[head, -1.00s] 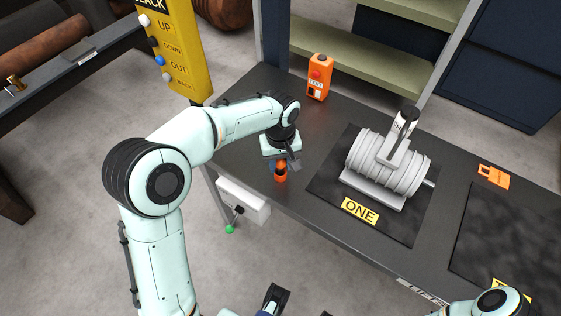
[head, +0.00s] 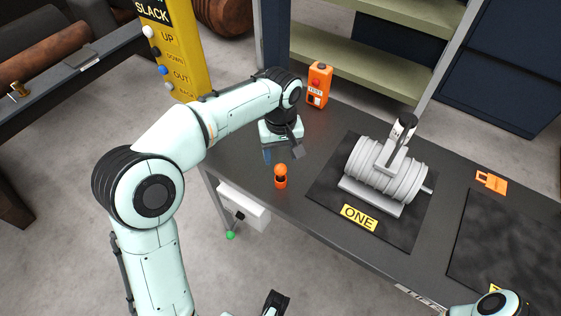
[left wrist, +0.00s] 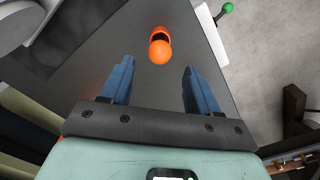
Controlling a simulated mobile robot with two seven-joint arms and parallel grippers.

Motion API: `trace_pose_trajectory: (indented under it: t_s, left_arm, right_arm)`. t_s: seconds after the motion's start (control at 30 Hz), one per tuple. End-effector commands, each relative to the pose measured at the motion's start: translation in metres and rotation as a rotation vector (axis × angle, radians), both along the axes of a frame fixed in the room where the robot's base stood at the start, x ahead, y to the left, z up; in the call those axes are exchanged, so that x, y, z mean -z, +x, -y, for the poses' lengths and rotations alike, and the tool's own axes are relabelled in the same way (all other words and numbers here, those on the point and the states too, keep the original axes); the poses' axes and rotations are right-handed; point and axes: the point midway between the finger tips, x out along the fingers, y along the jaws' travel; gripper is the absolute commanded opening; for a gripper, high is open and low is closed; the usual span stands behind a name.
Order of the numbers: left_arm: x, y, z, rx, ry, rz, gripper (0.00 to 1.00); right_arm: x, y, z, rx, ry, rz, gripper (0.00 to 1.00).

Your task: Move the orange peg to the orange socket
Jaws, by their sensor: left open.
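The orange peg (head: 281,169) has a round top and stands near the front edge of the table; a dark band separates the top from an orange lower part (head: 281,184). I cannot tell whether this lower part is the orange socket. The peg's round top also shows in the left wrist view (left wrist: 159,51), just beyond the fingertips. My left gripper (head: 283,152) is open and empty, behind the peg and apart from it. Its two blue fingers (left wrist: 157,75) are spread wide. A dark piece at the bottom edge, seemingly my right gripper (head: 275,302), is mostly cut off.
A grey ribbed drum (head: 382,172) with a handle stands on a dark mat labelled ONE (head: 359,217). An orange TEST box (head: 319,84) stands at the back. An orange bracket (head: 491,182) lies at the right. A green-knobbed lever (head: 231,235) sticks out below the table's front.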

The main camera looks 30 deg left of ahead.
Motion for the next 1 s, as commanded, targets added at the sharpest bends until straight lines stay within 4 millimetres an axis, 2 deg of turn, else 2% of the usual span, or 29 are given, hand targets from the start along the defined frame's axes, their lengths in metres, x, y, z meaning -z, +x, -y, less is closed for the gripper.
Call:
trace_pose_trajectory:
  t_s: [0.03,0.1,0.3,1.0]
  left_arm:
    - [-0.012,0.001,0.000,0.000,0.000,0.004,0.61]
    - [-0.023,0.001,0.000,0.000,0.000,0.003,0.61]
    - [-0.040,0.000,0.000,0.001,0.000,0.000,0.61]
    - [-0.041,0.000,0.000,0.001,0.000,-0.001,0.61]
  right_arm:
    - [-0.003,0.000,0.000,0.000,0.000,-0.002,0.43]
    - [-0.005,-0.001,0.000,-0.001,0.001,-0.005,0.43]
    - [-0.007,-0.002,0.000,-0.002,0.001,-0.011,0.43]
    - [-0.007,-0.003,0.000,-0.002,0.001,-0.011,0.43]
